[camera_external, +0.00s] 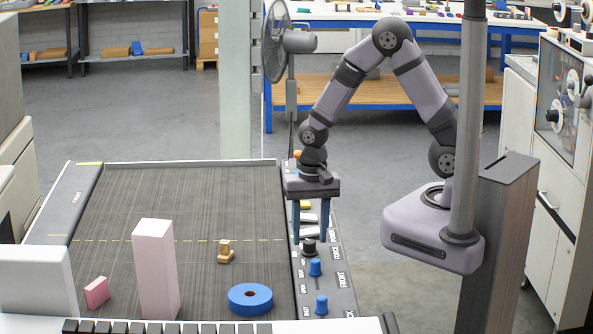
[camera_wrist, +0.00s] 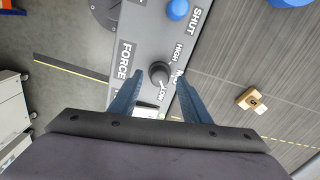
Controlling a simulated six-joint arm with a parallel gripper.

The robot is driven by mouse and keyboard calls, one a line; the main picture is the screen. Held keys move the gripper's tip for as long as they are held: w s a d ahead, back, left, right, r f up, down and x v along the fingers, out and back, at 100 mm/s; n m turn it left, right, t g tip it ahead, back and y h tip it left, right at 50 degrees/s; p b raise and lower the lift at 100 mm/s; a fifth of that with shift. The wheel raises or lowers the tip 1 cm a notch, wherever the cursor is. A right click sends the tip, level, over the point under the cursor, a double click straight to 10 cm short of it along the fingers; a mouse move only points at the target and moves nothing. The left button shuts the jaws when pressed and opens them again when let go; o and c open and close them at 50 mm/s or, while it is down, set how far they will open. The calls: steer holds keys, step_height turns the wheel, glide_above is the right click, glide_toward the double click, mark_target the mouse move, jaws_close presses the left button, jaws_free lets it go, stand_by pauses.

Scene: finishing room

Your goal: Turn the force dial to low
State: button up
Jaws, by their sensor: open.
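The force dial (camera_external: 309,249) is a small black knob on the dark control panel along the right edge of the ribbed bed. In the wrist view the dial (camera_wrist: 159,72) sits beside the word FORCE, with HIGH and LOW printed around it. I cannot make out which mark it points to. My gripper (camera_external: 310,240) points down over the panel with its two blue fingers apart. In the wrist view the open gripper (camera_wrist: 160,82) has one fingertip on each side of the dial. I cannot tell whether they touch it.
Two blue knobs (camera_external: 315,268) (camera_external: 321,304) stand on the panel in front of the dial. On the bed (camera_external: 120,200) are a tall pink box (camera_external: 155,270), a small pink block (camera_external: 97,292), a blue ring (camera_external: 250,298) and a wooden piece (camera_external: 225,252).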

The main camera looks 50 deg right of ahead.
mark_target(311, 241)
steer(key=shift+d+r+b, duration=0.1)
steer(key=shift+r+b, duration=0.5)
steer(key=shift+r, duration=2.3)
steer(key=n, duration=0.4)
steer(key=shift+s+f, duration=0.1)
steer(key=shift+s, duration=0.05)
steer(key=s+d+n, duration=0.1)
steer(key=s+n, duration=0.1)
steer(key=s+d+f+n+g, duration=0.1)
steer(key=s+n, duration=0.1)
steer(key=s+d+f+n, duration=0.1)
steer(key=s+n, duration=0.1)
steer(key=shift+h, duration=0.3)
steer(key=s+d+r+m, duration=0.2)
steer(key=d, duration=0.7)
steer(key=shift+s+d+r+m+t, duration=0.25)
steer(key=shift+d+m+t, duration=0.1)
steer(key=shift+m+t, duration=0.05)
steer(key=shift+c, duration=0.3)
